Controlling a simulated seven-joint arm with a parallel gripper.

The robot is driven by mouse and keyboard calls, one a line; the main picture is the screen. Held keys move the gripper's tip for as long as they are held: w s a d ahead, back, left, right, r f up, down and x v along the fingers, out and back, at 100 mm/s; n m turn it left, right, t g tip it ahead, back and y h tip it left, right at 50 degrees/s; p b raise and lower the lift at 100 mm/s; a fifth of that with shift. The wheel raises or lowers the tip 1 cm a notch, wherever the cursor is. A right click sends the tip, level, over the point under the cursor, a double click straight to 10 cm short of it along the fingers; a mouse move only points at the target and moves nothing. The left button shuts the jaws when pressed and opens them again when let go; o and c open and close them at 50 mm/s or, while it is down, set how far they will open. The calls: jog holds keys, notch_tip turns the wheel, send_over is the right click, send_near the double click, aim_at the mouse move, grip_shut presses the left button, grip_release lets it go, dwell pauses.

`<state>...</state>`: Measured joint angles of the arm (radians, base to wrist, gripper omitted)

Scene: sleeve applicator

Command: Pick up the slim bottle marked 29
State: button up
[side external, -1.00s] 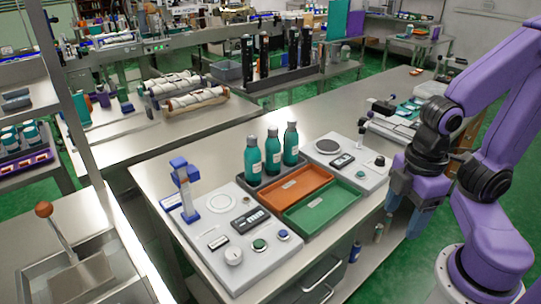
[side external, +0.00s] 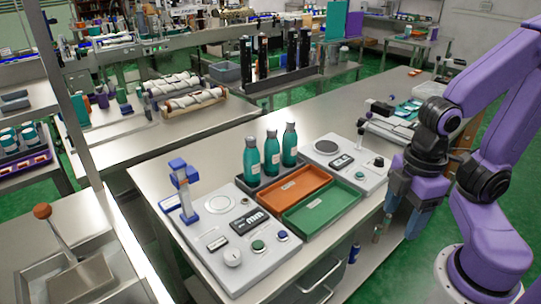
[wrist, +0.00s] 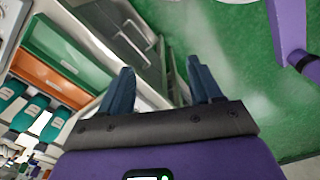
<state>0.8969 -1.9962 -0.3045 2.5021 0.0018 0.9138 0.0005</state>
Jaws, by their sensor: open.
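Three teal bottles with grey caps stand upright in a row in a dark tray: the left bottle (side external: 252,161), the middle bottle (side external: 272,154) and the right bottle (side external: 290,146). Their white labels are too small to read, so I cannot tell which is marked 29. They also show at the left edge of the wrist view, where one bottle (wrist: 30,112) is partly visible. My gripper (side external: 416,222) hangs off the bench's right side, pointing down, well apart from the bottles. In the wrist view my gripper's blue fingers (wrist: 160,88) are spread and empty.
An orange tray (side external: 290,188) and a green tray (side external: 322,207) lie between the bottles and my gripper. A left device panel (side external: 213,240) and a right device panel (side external: 345,163) flank them. A blue-topped post (side external: 183,190) stands at left. Green floor lies under my gripper.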

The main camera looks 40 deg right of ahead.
jog(key=m+t+y, duration=0.2)
jog(key=m+t, duration=0.9)
jog(key=t, duration=0.2)
send_near(276, 133)
jog(key=shift+x, duration=5.9)
jog(key=shift+f, duration=0.1)
grip_shut()
